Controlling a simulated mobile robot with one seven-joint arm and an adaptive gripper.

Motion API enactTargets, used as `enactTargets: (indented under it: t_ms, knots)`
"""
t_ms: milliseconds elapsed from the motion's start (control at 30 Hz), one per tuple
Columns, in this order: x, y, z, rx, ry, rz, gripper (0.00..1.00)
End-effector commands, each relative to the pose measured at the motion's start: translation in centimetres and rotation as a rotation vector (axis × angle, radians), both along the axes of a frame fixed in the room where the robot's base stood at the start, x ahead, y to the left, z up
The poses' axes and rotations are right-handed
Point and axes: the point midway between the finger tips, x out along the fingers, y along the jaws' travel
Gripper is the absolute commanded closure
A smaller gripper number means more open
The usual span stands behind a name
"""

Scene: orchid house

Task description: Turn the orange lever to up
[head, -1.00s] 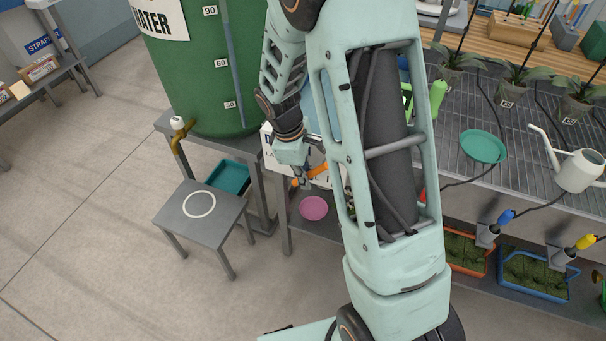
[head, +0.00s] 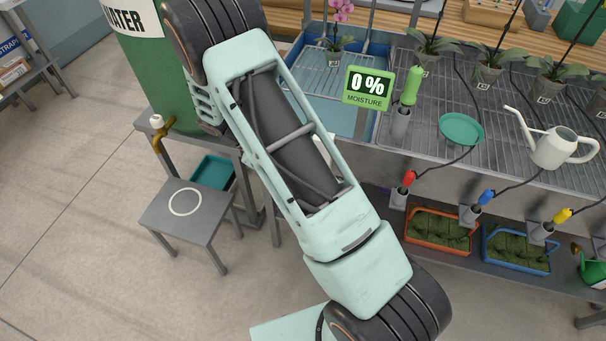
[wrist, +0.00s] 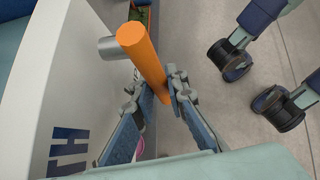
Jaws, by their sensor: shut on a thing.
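The orange lever (wrist: 143,50) shows in the wrist view as a thick round bar, joined at its upper end to a short grey metal stub (wrist: 112,47) on a white panel (wrist: 50,80). My gripper (wrist: 160,88) is shut on the lever's lower end, with one finger on each side. Dark letters, partly cut off, stand on the panel at the lower left. In the head view my arm hides the lever, the panel's face and my gripper.
A green water tank (head: 150,75) and a grey stool (head: 187,222) stand left of my arm. A mesh bench (head: 480,95) with orchids, a teal saucer (head: 461,129) and a white watering can (head: 560,147) is at right. A moisture display (head: 368,89) reads 0 %.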

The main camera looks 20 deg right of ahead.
Motion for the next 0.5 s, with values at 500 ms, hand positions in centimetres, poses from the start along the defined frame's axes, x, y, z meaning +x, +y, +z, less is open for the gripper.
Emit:
enactTargets:
  t_ms: [500]
  knots:
    - [-0.30,-0.42,-0.01,-0.019,0.016,-0.005,0.86]
